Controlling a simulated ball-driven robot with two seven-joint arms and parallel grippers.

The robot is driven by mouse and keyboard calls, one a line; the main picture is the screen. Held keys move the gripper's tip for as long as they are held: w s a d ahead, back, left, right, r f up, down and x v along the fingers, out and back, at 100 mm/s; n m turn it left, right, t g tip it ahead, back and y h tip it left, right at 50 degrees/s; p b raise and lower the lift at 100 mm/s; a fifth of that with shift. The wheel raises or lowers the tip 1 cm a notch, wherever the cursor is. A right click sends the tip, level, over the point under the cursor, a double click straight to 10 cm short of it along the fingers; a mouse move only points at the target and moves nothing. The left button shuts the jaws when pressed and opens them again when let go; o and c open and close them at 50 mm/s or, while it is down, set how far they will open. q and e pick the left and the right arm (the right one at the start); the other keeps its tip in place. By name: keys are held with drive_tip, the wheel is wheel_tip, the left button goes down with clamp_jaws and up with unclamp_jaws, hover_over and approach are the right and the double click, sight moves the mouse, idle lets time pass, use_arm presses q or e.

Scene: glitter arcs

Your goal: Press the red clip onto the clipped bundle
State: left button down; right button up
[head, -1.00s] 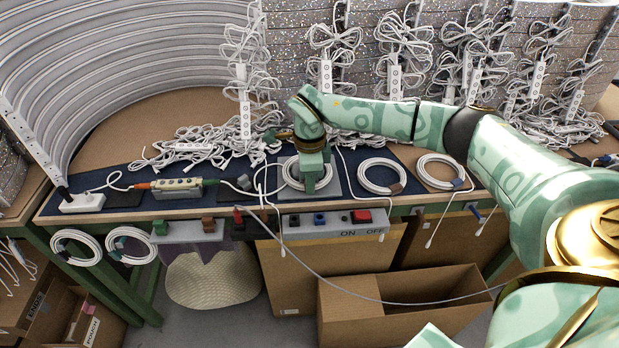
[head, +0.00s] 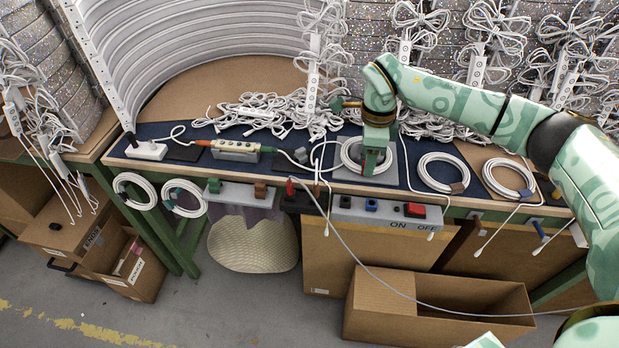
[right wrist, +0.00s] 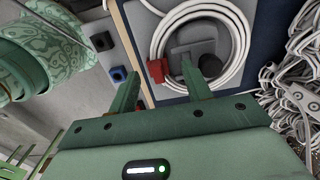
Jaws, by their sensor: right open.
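The bundle, a white coiled cable (head: 349,165), lies on a grey plate (head: 397,178) on the bench mat, partly hidden by my right gripper (head: 371,170) above it. It also shows in the right wrist view (right wrist: 243,40). There, the red clip (right wrist: 157,71) sits at the coil's near left side, between the fingers of my right gripper (right wrist: 162,75) and close to the left finger. The fingers are apart and neither visibly grips the clip. I cannot tell how firmly the clip sits on the cable. My left gripper is not in view.
A control box with a red switch (head: 414,210) hangs at the bench front. Two more coils (head: 443,173) (head: 508,177) lie to the right. A power strip (head: 235,149) lies to the left, with tangled cables (head: 268,112) behind. An open carton (head: 440,310) stands below.

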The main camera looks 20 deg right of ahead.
wheel_tip(320, 180, up, 5)
drive_tip(key=p, duration=0.3)
drive_tip(key=shift+r, duration=0.2)
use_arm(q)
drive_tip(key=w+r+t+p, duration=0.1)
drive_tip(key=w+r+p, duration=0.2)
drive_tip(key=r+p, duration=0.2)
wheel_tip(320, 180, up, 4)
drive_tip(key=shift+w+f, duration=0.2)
use_arm(e)
drive_tip(key=s+a+r+n, duration=0.5)
drive_tip(key=s+n, duration=0.4)
drive_tip(key=n, duration=0.3)
drive_tip(key=s+a+r+n, duration=0.5)
drive_tip(key=s+a+n, duration=0.3)
drive_tip(key=s+n, duration=0.2)
drive_tip(key=shift+r+n, duration=0.3)
drive_tip(key=shift+n, duration=0.9)
